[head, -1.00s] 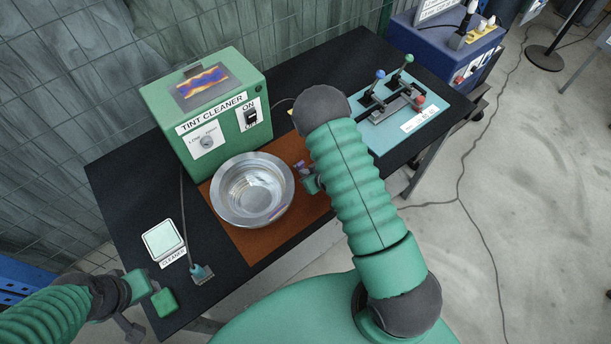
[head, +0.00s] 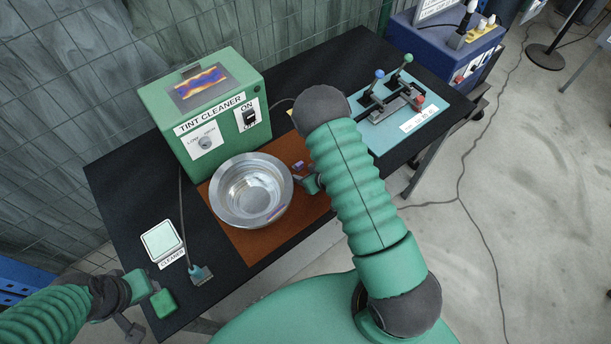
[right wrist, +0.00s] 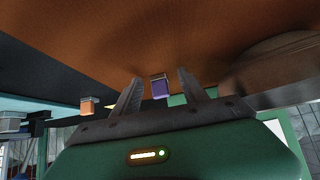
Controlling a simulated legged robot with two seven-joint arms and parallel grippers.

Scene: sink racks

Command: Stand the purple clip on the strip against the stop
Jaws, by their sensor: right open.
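The purple clip (head: 298,165) is small and stands on the brown mat (head: 250,246), right of the metal bowl. My right gripper (head: 300,181) is just on the near side of the clip, low over the mat. In the right wrist view the two fingers (right wrist: 158,91) are spread apart, and the clip (right wrist: 160,89) shows in the gap near their tips, with space on both sides. My left gripper (head: 147,311) is at the table's lower left edge; its jaws are not clear. I cannot make out the strip or the stop.
The metal bowl (head: 225,212) stands close to the left of my right gripper. The green tint cleaner (head: 205,112) is behind it. A teal plate with toggle clamps (head: 398,101) lies right. An orange-and-white block (right wrist: 88,106) shows in the right wrist view.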

